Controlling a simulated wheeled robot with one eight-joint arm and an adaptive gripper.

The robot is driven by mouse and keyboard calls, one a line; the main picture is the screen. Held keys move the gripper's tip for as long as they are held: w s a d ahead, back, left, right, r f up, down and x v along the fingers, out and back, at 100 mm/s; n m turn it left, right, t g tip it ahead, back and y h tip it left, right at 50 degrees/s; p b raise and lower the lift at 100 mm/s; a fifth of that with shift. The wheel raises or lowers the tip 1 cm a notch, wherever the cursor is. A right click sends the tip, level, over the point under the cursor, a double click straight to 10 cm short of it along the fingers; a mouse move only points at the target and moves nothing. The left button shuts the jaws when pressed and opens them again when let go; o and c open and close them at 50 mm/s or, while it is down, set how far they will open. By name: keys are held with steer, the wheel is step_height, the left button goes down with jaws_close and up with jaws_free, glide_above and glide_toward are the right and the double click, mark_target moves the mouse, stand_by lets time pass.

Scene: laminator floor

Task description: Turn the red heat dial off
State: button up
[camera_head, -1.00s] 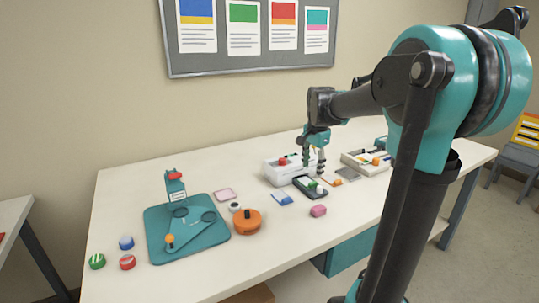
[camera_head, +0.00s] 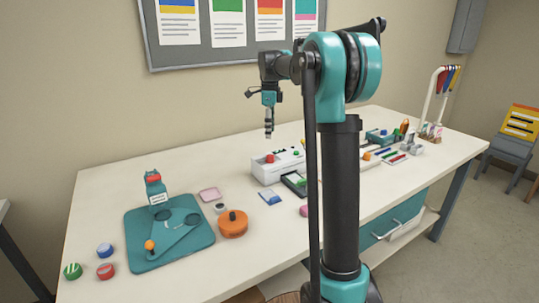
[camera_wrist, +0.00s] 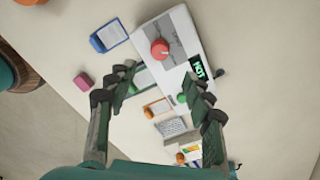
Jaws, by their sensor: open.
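The red heat dial (camera_head: 270,158) is a small round knob on top of the white laminator (camera_head: 266,178). In the wrist view the red dial (camera_wrist: 160,47) sits on a grey panel with dark marks, on the white laminator body (camera_wrist: 185,24). A pale line on the dial is too small to read surely. My gripper (camera_head: 268,134) hangs above the laminator, apart from the dial. In the wrist view my gripper (camera_wrist: 160,88) is open, with nothing between its fingers; the dial lies beyond the fingertips, toward the picture's top.
The teal board (camera_head: 150,254) and orange round container (camera_head: 232,224) stand left. My arm hides part of the table.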

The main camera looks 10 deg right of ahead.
mark_target(270, 156)
step_height(270, 156, down, 11)
steer(key=shift+r, duration=0.1)
stand_by(0.4)
steer(key=c, duration=1.2)
